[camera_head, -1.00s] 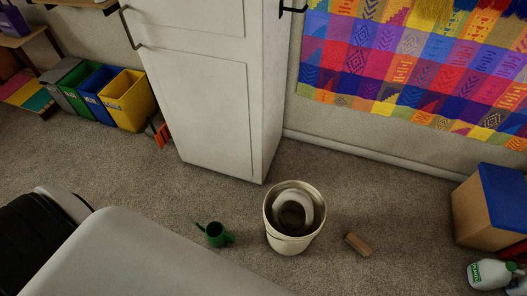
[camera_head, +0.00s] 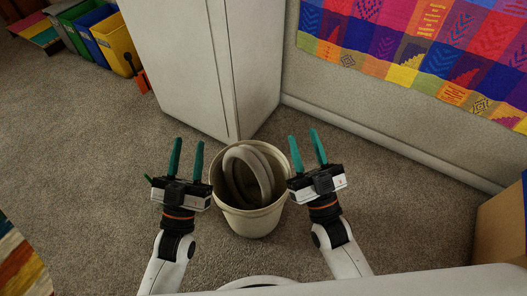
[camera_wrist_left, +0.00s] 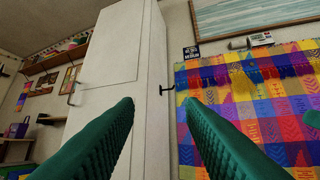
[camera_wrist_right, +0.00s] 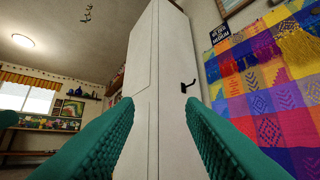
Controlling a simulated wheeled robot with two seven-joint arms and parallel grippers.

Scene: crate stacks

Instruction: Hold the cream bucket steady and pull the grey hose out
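The cream bucket (camera_head: 252,221) stands upright on the carpet in the middle of the head view. The grey hose (camera_head: 232,178) lies coiled inside it, with the top of the coil near the rim. My left gripper (camera_head: 187,158) is open and empty, to the left of the bucket. My right gripper (camera_head: 307,150) is open and empty, to the right of the bucket near its rim. Neither clearly touches it. The wrist views show green fingers spread apart, with neither bucket nor hose between them.
A tall white cabinet (camera_head: 185,60) stands just behind the bucket. A colourful woven cloth (camera_head: 420,50) hangs on the wall at right. A cardboard box (camera_head: 502,225) is at the right edge. Yellow (camera_head: 112,42) and other bins stand at upper left. Carpet is clear left of the bucket.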

